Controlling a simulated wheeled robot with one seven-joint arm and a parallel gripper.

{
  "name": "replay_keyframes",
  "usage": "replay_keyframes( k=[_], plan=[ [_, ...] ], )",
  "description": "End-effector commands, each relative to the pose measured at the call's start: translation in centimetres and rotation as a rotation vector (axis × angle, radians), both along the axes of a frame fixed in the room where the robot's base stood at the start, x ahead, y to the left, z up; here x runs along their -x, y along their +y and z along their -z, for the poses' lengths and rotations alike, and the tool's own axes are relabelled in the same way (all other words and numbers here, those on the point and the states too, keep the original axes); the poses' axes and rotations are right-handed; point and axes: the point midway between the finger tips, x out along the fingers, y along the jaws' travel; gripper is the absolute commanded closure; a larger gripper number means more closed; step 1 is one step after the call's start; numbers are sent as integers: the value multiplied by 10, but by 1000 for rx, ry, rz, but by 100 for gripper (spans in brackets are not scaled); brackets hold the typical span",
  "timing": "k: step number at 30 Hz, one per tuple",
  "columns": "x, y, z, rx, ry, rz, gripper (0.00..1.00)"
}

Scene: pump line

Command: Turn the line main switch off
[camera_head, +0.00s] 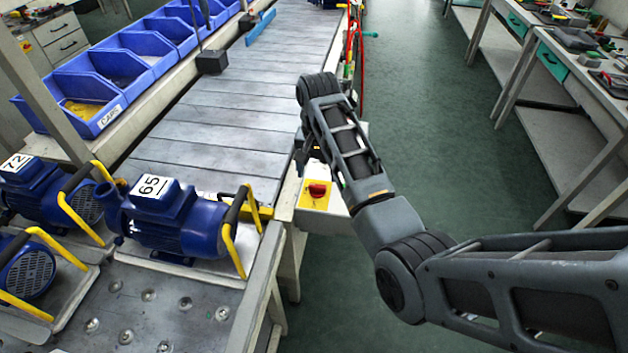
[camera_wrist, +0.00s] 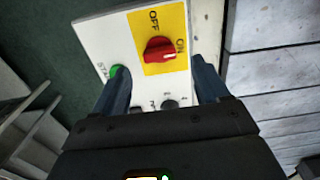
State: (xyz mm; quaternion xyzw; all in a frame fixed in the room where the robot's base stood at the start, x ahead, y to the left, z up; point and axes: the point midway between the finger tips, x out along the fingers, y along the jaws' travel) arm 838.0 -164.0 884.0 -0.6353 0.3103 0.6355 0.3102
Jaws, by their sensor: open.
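The line main switch is a red rotary knob (camera_wrist: 160,50) on a yellow plate (camera_wrist: 152,15) marked OFF and ON. Its pale mark seems to point towards ON. In the head view the red knob (camera_head: 317,189) sits on its yellow plate on a pale box beside the conveyor. My gripper (camera_wrist: 161,84) is open and empty, its two dark fingers spread wide, with the knob showing beyond and between them. I see no contact with the knob. In the head view my gripper (camera_head: 306,160) is just beyond the box, its fingers partly hidden.
A green button (camera_wrist: 116,71) and a dark knob (camera_wrist: 170,103) share the panel, close to my fingers. The conveyor (camera_head: 225,115) runs along the left. Blue pumps (camera_head: 165,220) stand nearby. Open floor (camera_head: 440,150) lies to the right.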

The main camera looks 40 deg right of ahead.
Motion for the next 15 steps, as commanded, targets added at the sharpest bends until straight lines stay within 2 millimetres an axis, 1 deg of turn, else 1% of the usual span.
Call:
replay_keyframes(
  k=[3,7,11,15],
  plan=[
    [1,0,19,-1,3,0,26],
    [1,0,35,0,3,0,26],
    [0,0,44,0,1,0,26],
    [0,0,47,0,0,0,26]
  ],
)
